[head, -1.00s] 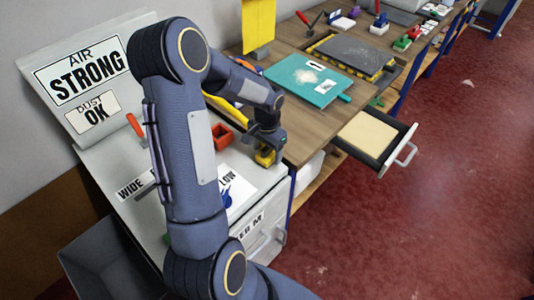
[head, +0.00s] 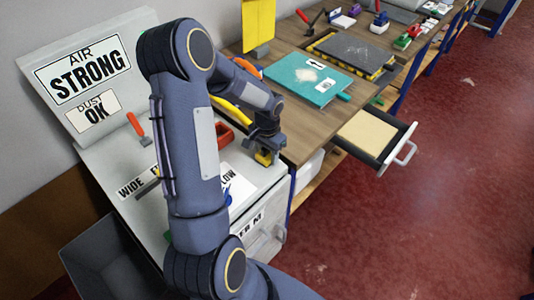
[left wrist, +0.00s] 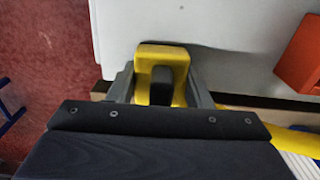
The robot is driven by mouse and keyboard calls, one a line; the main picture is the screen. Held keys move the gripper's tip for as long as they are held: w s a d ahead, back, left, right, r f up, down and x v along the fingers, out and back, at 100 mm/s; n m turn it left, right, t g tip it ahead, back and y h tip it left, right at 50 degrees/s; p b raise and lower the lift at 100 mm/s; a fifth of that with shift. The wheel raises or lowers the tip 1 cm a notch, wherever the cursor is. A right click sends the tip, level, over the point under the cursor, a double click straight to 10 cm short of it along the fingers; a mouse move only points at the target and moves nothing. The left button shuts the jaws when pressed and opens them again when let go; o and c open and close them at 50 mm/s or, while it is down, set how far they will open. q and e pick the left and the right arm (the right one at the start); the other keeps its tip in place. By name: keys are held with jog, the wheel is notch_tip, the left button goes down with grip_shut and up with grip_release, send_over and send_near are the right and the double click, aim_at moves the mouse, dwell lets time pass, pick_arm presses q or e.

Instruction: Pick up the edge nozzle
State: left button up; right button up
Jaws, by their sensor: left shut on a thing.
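The edge nozzle appears to be the small yellow piece (head: 264,158) at the right end of the white bench top in the head view. My left gripper (head: 266,150) points down over it with its fingers on either side. In the left wrist view the yellow piece (left wrist: 162,52) sits between the two grey fingers, with a dark part in its middle. My left gripper (left wrist: 162,88) is shut on it. I cannot tell whether the piece touches the surface. My right gripper is not in view.
A red open box (head: 224,135) stands close to the gripper; it also shows in the left wrist view (left wrist: 302,58). A red-handled tool (head: 137,127) lies on the white bench top (head: 105,160). An open drawer (head: 372,135) juts out at right. A teal book-like thing (head: 305,82) lies behind.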

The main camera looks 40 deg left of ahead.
pick_arm(q)
jog(key=shift+w+r, duration=0.1)
jog(key=shift+r, duration=0.5)
jog(key=s+d+r+b, duration=0.1)
jog(key=d+r+b, duration=0.2)
jog(key=d+r, duration=0.8)
jog(key=d, duration=0.3)
jog(key=shift+s+r+b, duration=0.15)
jog(key=shift+r+b, duration=0.15)
jog(key=shift+r, duration=0.1)
jog(key=o, duration=0.6)
jog(key=shift+c, duration=0.2)
jog(key=c, duration=0.3)
jog(key=shift+c, duration=0.2)
